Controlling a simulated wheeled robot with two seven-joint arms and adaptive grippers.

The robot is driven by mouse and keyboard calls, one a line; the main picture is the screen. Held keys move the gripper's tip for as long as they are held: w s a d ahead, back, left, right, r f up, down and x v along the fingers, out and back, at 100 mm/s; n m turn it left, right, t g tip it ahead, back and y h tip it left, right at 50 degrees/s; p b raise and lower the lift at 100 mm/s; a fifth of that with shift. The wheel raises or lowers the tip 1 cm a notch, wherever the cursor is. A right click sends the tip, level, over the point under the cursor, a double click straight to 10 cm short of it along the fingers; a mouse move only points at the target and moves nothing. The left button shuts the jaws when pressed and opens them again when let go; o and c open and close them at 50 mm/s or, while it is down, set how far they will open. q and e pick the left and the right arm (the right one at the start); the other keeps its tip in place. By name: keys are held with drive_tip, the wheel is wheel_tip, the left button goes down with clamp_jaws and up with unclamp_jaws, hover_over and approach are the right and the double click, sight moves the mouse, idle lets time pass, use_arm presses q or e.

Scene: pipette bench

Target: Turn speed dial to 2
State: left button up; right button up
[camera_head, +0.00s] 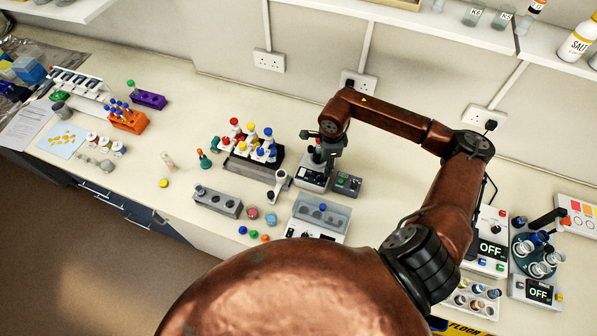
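A small white device with a dark upper part (312,181) stands at the middle back of the bench. A dark grey box with a green button (346,184) sits just right of it. I cannot make out which part is the speed dial or its setting. My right gripper (318,142), at the end of the copper arm, is directly above or at the top of the white device. Its fingers blend with the dark parts there, so contact and opening cannot be told. My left gripper is not in view.
A rack of coloured-cap bottles (248,150) stands left of the device, and a clear-lidded box (320,215) in front. At the right are a white unit reading OFF (489,249) and a tube rotor (538,256) with its own OFF display. Shelves hang above; the bench's left middle is mostly clear.

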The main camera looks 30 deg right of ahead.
sight(321, 175)
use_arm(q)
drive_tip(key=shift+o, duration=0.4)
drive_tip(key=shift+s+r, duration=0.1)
use_arm(e)
drive_tip(key=shift+w+a+f, duration=0.2)
drive_tip(key=shift+a, duration=0.1)
drive_tip(key=shift+w+f, duration=0.1)
drive_tip(key=shift+f, duration=0.25)
drive_tip(key=f+p, duration=0.1)
drive_tip(key=f, duration=0.2)
drive_tip(key=f+p, duration=0.1)
drive_tip(key=f, duration=0.2)
drive_tip(key=shift+w+a, duration=0.1)
drive_tip(key=shift+w, duration=0.1)
drive_tip(key=shift+f, duration=0.2)
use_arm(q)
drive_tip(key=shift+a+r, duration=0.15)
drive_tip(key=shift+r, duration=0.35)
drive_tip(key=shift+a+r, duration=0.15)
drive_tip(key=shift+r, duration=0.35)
use_arm(e)
drive_tip(key=shift+f, duration=0.2)
drive_tip(key=shift+c, duration=0.2)
clamp_jaws()
